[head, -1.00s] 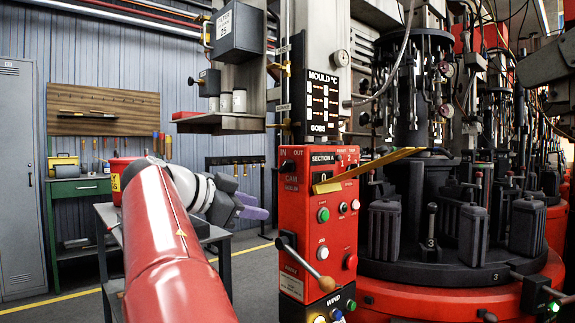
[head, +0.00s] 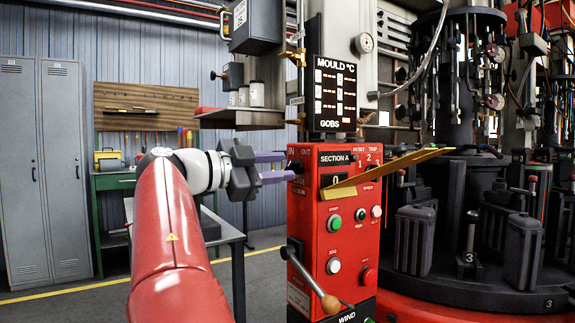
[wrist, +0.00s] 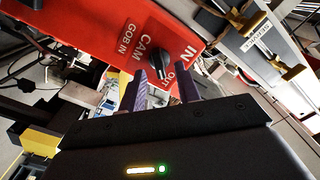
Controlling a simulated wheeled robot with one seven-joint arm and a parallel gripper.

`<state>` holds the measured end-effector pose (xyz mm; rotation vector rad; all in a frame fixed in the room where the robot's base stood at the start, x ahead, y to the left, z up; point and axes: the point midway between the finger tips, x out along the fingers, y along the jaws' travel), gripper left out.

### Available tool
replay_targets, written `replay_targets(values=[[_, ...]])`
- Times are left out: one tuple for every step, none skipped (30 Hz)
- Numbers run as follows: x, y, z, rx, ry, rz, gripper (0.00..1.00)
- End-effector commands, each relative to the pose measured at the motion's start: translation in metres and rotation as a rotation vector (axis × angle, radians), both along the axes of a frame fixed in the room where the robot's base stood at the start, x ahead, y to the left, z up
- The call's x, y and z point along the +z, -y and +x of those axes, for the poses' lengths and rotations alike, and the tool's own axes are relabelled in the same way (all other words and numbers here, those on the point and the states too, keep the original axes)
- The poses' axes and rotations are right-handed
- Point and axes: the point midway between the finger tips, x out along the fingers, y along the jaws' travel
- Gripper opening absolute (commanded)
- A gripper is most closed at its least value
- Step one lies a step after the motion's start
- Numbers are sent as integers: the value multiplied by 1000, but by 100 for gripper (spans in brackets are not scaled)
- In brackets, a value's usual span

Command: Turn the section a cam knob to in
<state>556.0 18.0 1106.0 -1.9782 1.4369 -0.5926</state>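The section A control box (head: 345,230) is red and stands in the middle of the head view. The black cam knob (wrist: 159,66) is on its side face, by the labels CAM, IN and OUT in the wrist view. The knob also shows small in the head view (head: 296,165). My gripper (head: 290,166) is open, with its two purple fingers pointing at the knob. In the wrist view the fingertips (wrist: 161,72) are apart with the knob between them in the picture. I cannot tell whether they touch it, or clearly read its pointer.
A yellow plate (head: 390,172) juts across the box's front. A lever with a wooden ball (head: 329,304) sticks out below. The mould carousel (head: 470,265) stands on the right. A grey table (head: 225,234) is beneath my arm, and a workbench (head: 112,180) stands behind.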

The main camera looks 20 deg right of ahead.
Motion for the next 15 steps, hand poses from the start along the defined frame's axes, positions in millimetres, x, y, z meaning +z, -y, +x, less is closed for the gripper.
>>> replay_targets(values=[[1, 7, 2, -3, -2, 1, 33], [1, 11, 3, -2, -2, 0, 33], [1, 14, 5, -1, -2, -1, 33], [1, 16, 5, -2, -2, 0, 33], [0, 18, 6, -2, -2, 0, 33], [0, 20, 6, -2, -2, 0, 33], [0, 21, 7, -1, -2, 1, 33], [0, 22, 7, -1, -2, 0, 33], [0, 22, 7, -1, -2, 0, 33], [0, 22, 7, -1, -2, 0, 33], [0, 22, 7, -1, -2, 0, 33], [0, 22, 7, -1, -1, 0, 33], [0, 22, 7, 0, -2, -1, 33], [0, 22, 7, 0, -2, 1, 33], [0, 22, 7, 0, -2, 1, 31]])
